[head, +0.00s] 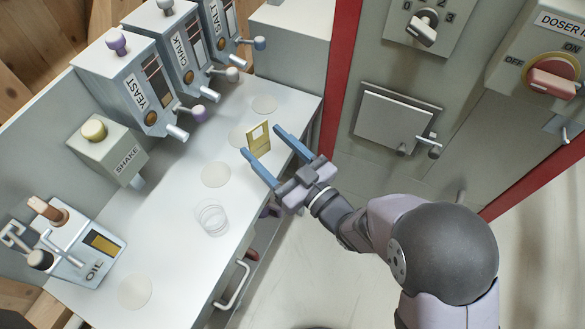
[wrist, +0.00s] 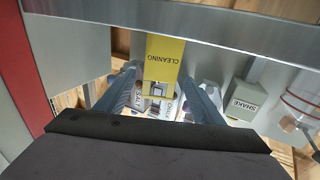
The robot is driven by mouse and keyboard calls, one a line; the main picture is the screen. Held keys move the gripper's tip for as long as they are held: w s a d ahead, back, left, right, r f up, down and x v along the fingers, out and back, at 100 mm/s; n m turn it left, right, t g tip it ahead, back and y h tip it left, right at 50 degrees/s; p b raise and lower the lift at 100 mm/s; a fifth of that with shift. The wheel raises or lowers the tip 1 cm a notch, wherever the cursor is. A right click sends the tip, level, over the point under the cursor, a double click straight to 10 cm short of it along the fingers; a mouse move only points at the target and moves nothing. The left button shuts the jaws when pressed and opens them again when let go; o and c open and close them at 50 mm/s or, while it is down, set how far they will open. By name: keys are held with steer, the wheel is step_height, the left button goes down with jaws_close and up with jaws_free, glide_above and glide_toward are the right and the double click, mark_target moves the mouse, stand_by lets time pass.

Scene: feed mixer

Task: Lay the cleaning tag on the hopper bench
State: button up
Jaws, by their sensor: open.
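The cleaning tag (head: 261,145) is a small yellow plate with a cut-out, standing on edge above the right part of the white hopper bench (head: 175,240). In the wrist view the tag (wrist: 165,58) shows the word CLEANING upside down. My gripper (head: 262,140) is open, with one blue finger on each side of the tag. Gaps show between the tag and both fingers in the wrist view. I cannot tell whether the tag's lower edge touches the bench.
Yeast (head: 140,90), chalk (head: 175,50) and salt (head: 215,30) hoppers line the back. A shake box (head: 108,150), an oil unit (head: 85,255) and a clear round container (head: 211,217) stand further left. Pale discs mark the bench. A red post (head: 340,75) rises at right.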

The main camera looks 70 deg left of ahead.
steer(key=b+v, duration=0.1)
steer(key=v, duration=0.8)
steer(key=w+d+f+m+t+h, duration=0.2)
steer(key=w+t, duration=0.2)
steer(key=w, duration=0.6)
steer(key=w+d+f+m+t+h, duration=0.1)
steer(key=w+d+f+m+t, duration=0.15)
steer(key=w+t, duration=0.45)
steer(key=w+d+f+m+t+h, duration=0.25)
steer(key=w+d+m+h, duration=0.4)
steer(key=w+d, duration=0.95)
steer(key=d+f+m+g+h, duration=0.2)
steer(key=d+m+h, duration=0.4)
steer(key=d, duration=1.2)
steer(key=s+d+m+g+h, duration=0.1)
steer(key=s+d+m+g, duration=0.3)
steer(key=s+d, duration=0.7)
steer(key=shift+s+r+m+g, duration=0.4)
steer(key=shift+s+m, duration=0.2)
steer(key=shift+m, duration=0.1)
steer(key=shift+r+h, duration=0.1)
steer(key=shift+h, duration=0.15)
